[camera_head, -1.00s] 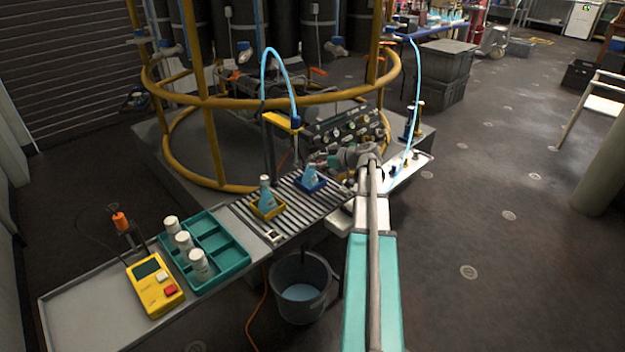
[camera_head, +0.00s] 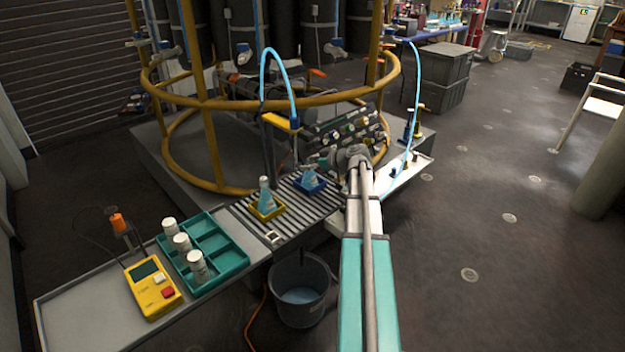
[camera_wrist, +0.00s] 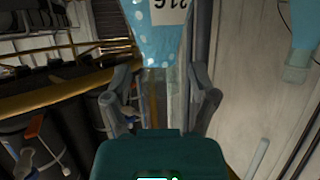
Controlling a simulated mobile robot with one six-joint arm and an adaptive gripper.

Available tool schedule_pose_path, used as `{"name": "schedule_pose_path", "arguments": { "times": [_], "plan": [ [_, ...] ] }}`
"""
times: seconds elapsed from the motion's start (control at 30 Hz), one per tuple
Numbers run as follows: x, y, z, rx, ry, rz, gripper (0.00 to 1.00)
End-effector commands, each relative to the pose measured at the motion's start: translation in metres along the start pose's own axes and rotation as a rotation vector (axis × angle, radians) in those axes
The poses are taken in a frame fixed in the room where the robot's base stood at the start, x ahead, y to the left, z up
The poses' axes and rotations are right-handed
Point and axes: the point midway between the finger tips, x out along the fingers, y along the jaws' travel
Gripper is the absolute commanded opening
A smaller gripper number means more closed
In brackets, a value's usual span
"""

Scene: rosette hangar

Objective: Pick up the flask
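A blue flask (camera_head: 309,178) stands in a small blue tray (camera_head: 321,186) on the slatted part of the bench. In the wrist view its body with a numbered label (camera_wrist: 160,28) fills the top, and its clear neck (camera_wrist: 160,90) reaches down between my fingers. My gripper (camera_wrist: 162,98) is open, with one finger on each side of the neck and visible gaps. In the head view my gripper (camera_head: 320,162) is at the flask's top. A second blue flask (camera_head: 265,194) stands in a yellow tray (camera_head: 266,214); a flask also shows at the wrist view's right edge (camera_wrist: 302,35).
A teal divided tray (camera_head: 222,268) with white bottles (camera_head: 198,266) and a yellow meter (camera_head: 152,288) are on the bench's near left. A yellow-topped post with a blue hose (camera_head: 281,122) rises behind the flasks. A yellow rail (camera_head: 270,104) curves behind.

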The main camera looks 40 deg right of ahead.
Motion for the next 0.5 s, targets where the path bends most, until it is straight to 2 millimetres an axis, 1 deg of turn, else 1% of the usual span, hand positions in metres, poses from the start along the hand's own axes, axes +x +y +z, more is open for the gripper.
{"name": "schedule_pose_path", "arguments": {
  "times": [0.03, 0.33, 0.5],
  "plan": [
    [0.0001, -0.0001, 0.0, 0.0, 0.0, 0.0, 0.56],
    [0.0004, -0.0003, -0.0001, 0.0, 0.0, -0.001, 0.0],
    [0.0005, -0.0004, -0.0004, 0.0, 0.001, -0.001, 0.0]
  ]
}}
